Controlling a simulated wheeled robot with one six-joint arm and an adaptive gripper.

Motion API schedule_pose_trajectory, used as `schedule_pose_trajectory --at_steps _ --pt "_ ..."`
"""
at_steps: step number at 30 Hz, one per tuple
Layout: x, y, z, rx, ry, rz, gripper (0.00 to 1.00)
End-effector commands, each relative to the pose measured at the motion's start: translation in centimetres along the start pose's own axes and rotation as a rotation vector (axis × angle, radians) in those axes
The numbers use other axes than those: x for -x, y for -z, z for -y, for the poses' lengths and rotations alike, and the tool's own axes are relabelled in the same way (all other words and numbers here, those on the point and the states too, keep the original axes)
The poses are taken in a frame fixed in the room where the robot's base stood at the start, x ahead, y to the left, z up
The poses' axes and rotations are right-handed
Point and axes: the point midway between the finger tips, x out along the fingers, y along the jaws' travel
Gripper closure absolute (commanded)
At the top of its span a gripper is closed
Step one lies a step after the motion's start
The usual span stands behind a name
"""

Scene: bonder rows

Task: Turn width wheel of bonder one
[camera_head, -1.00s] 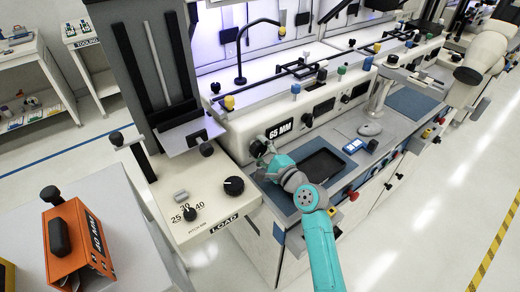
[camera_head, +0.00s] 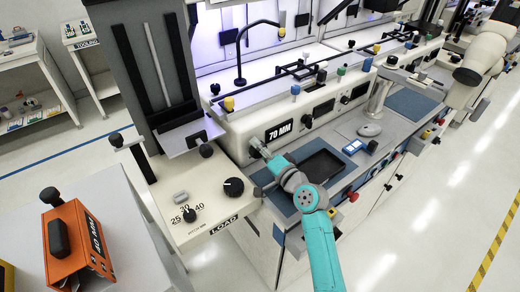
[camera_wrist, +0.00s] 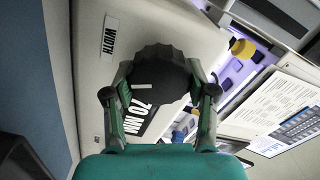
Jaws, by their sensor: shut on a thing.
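The width wheel (camera_wrist: 158,75) is a black ribbed knob with a white mark line, on the pale front of the bonder (camera_head: 240,120). In the wrist view my gripper (camera_wrist: 160,92) has one finger on each side of the wheel and is shut on it. In the head view my gripper (camera_head: 258,146) reaches the bonder front just below the display, and the wheel is mostly hidden behind it. The display (camera_head: 279,131) reads 70 MM. A WIDTH label (camera_wrist: 110,37) sits beside the wheel in the wrist view.
A LOAD panel (camera_head: 210,208) with black knobs and a 25-30-40 scale juts out left of my arm. A dark tray (camera_head: 318,167) lies on the blue worktop right of my gripper.

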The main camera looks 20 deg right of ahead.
Motion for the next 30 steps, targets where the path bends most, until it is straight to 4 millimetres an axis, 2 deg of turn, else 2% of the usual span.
schedule_pose_trajectory --at_steps 9,21,22,24,25,30 --pt "0.00 -0.10 -0.06 0.073 -0.002 0.002 0.78" --pt "0.00 -0.12 -0.07 0.079 -0.002 0.003 0.78" --pt "0.00 -0.12 -0.08 0.079 -0.002 0.003 0.41" --pt "0.01 -0.11 -0.07 0.079 -0.002 0.002 0.24" --pt "0.01 -0.10 -0.06 0.079 -0.002 0.002 0.18" --pt "0.00 -0.06 -0.02 0.079 -0.001 0.001 0.18"
